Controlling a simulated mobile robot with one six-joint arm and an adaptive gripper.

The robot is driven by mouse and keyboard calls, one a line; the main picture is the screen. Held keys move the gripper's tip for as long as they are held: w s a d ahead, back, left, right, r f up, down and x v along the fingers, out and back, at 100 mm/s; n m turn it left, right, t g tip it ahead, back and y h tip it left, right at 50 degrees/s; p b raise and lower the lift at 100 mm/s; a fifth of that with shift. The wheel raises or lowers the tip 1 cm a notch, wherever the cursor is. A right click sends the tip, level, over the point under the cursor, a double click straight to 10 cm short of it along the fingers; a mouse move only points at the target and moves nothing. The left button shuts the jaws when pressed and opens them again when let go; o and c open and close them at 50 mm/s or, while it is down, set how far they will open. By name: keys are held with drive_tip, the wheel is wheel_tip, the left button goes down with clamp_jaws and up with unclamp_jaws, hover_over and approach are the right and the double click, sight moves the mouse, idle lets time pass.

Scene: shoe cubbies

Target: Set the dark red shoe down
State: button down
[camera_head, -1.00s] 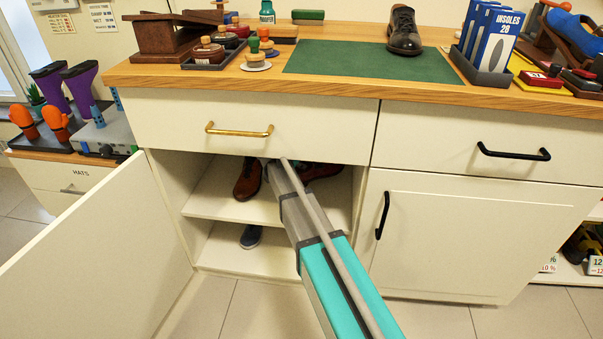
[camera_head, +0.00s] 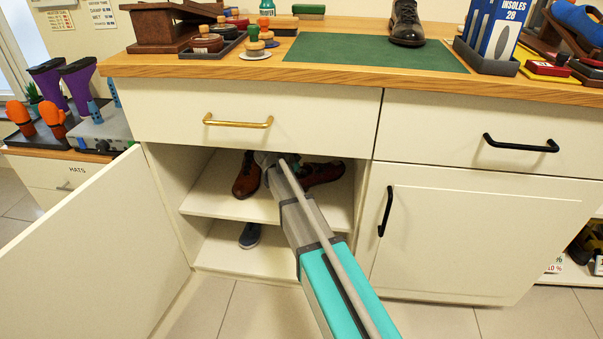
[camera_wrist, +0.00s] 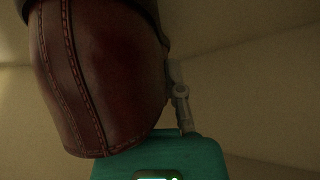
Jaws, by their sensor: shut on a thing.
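The dark red shoe (camera_wrist: 100,75) fills the left of the wrist view, showing a stitched leather panel. In the head view, the dark red shoe (camera_head: 322,173) is inside the open cubby, at the right of the upper shelf (camera_head: 225,207). My gripper (camera_wrist: 178,95) is shut on it; one finger shows against its right side. In the head view my arm reaches into the cubby and hides the grip. I cannot tell whether the shoe's sole touches the shelf. A brown shoe (camera_head: 247,176) stands on the same shelf, left of my arm.
The cubby door (camera_head: 90,250) stands open at the left. A drawer front with a brass handle (camera_head: 238,122) overhangs the opening. A dark blue shoe (camera_head: 250,236) is on the lower shelf. A black shoe (camera_head: 407,25) stands on the green mat (camera_head: 350,52) on the counter.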

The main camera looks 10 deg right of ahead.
drive_tip(key=c, duration=0.8)
unclamp_jaws()
drive_tip(key=shift+o, duration=0.2)
drive_tip(key=shift+r, duration=0.1)
drive_tip(key=shift+p+v, duration=0.95)
drive_tip(key=shift+v, duration=0.2)
drive_tip(key=p+v, duration=0.2)
drive_tip(key=v, duration=0.1)
drive_tip(key=shift+d, duration=0.15)
drive_tip(key=s+a, duration=0.2)
drive_tip(key=a, duration=0.1)
drive_tip(key=s+a, duration=0.2)
drive_tip(key=a, duration=0.1)
drive_tip(key=s+a, duration=0.3)
drive_tip(key=a, duration=0.1)
drive_tip(key=shift+f, duration=0.2)
drive_tip(key=shift+d, duration=0.1)
drive_tip(key=o, duration=0.8)
drive_tip(key=shift+w, duration=0.1)
drive_tip(key=shift+c, duration=0.2)
